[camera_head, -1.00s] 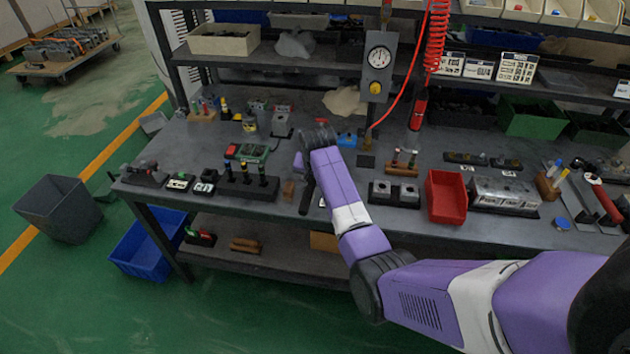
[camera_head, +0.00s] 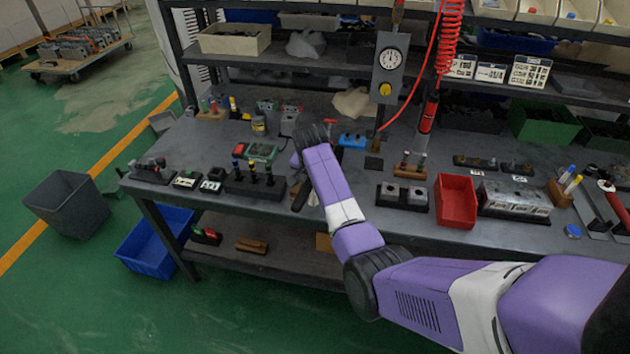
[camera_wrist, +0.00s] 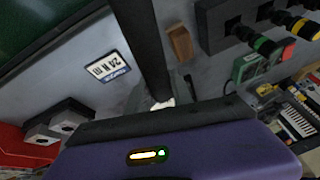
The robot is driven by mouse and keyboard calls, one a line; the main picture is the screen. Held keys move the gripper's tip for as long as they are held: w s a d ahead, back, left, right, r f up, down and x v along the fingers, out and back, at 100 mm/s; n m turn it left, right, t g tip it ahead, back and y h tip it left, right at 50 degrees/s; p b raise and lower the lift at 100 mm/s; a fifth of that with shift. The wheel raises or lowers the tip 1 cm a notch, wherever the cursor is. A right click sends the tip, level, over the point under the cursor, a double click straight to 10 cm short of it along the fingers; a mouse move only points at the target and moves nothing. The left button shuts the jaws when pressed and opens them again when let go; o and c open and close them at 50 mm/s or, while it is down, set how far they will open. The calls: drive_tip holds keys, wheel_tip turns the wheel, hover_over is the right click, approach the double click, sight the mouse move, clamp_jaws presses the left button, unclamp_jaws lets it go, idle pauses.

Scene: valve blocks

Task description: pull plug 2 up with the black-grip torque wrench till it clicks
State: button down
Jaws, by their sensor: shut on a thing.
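My gripper (camera_head: 299,168) is over the front of the bench, mostly hidden behind my purple arm. It is shut on a long dark bar (camera_wrist: 146,45), which looks like the black-grip torque wrench; its lower end shows below the arm in the head view (camera_head: 302,197). Its far end runs out of the wrist view's top. A block of several joined grey valve units (camera_head: 515,200) stands at the right. I cannot tell which holds plug 2.
A black rack (camera_head: 253,184) with several upright colour-banded handles is just left of my gripper. A "24 N m" card (camera_wrist: 108,68) lies on the bench beside the bar. A red bin (camera_head: 456,201) stands right of the two blocks. A dial gauge (camera_head: 389,62) hangs behind.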

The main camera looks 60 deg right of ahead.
drive_tip(key=shift+w+a+m+b, duration=0.15)
drive_tip(key=shift+w+m+b, duration=0.4)
drive_tip(key=shift+w, duration=0.25)
drive_tip(key=shift+r, duration=0.1)
drive_tip(key=shift+w+g, duration=0.1)
drive_tip(key=shift+g, duration=0.2)
drive_tip(key=shift+w+m+b, duration=0.25)
drive_tip(key=shift+w+b, duration=0.1)
drive_tip(key=shift+b, duration=0.15)
drive_tip(key=shift+w+m+g+h+b, duration=0.3)
drive_tip(key=shift+w+m+b, duration=0.45)
drive_tip(key=shift+b, duration=0.2)
drive_tip(key=shift+w, duration=0.1)
drive_tip(key=shift+s+r+n+p, duration=0.1)
drive_tip(key=shift+s+n+p, duration=0.65)
drive_tip(key=shift+p, duration=0.5)
drive_tip(key=shift+s+p, duration=0.35)
drive_tip(key=shift+p, duration=0.2)
